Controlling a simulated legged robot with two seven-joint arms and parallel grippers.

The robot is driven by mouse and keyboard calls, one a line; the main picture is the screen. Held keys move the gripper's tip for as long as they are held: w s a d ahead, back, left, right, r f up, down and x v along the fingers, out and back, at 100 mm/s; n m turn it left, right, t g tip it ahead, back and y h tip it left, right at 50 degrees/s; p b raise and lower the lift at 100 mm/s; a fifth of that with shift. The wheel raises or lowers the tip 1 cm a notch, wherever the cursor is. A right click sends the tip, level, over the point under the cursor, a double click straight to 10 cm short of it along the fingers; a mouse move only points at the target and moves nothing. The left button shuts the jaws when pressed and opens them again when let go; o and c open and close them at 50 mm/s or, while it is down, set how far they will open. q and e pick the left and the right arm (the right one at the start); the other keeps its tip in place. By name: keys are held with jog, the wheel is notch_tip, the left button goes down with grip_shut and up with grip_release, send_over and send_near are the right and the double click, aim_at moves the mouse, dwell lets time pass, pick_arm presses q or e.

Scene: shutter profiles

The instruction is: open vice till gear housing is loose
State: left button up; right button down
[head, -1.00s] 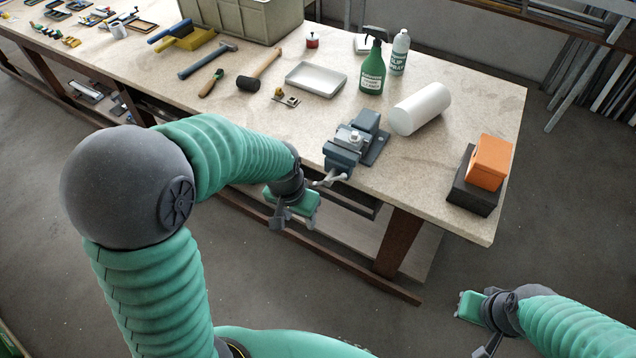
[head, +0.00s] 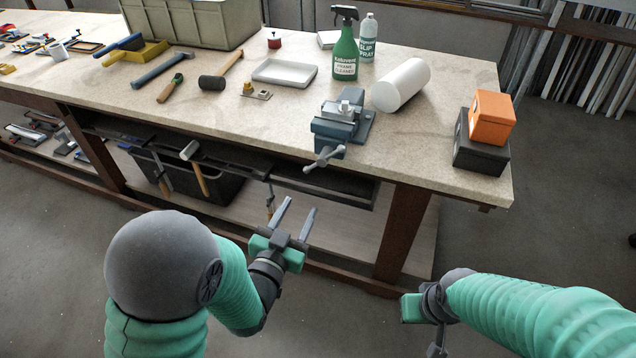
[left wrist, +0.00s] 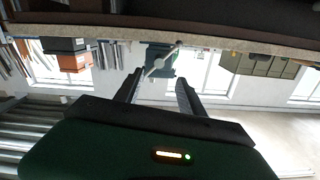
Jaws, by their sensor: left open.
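The blue-grey vice (head: 338,125) is fixed near the front edge of the workbench, its grey handle (head: 324,158) hanging over the edge. The handle also shows in the left wrist view (left wrist: 160,60), beyond my fingers. A light grey metal block, probably the gear housing (head: 349,103), sits at the vice jaws; I cannot tell how tightly. My left gripper (head: 296,210) is open and empty, below and in front of the handle, apart from it. My right gripper (head: 420,318) is low at the right, away from the bench; its fingers are not clear.
Right of the vice are a white roll (head: 399,86) and an orange box (head: 491,118) on a black box (head: 480,150). A green spray bottle (head: 345,60) and a white tray (head: 285,73) stand behind. The bench's lower shelf (head: 345,225) lies beyond my left gripper.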

aim_at(322, 164)
pick_arm(q)
jog(key=x, duration=1)
jog(key=r+x, duration=0.1)
jog(key=x, duration=0.5)
jog(key=shift+d, duration=0.1)
jog(key=shift+w, duration=0.4)
grip_shut()
jog(key=shift+s+f, duration=0.1)
jog(key=shift+f, duration=0.1)
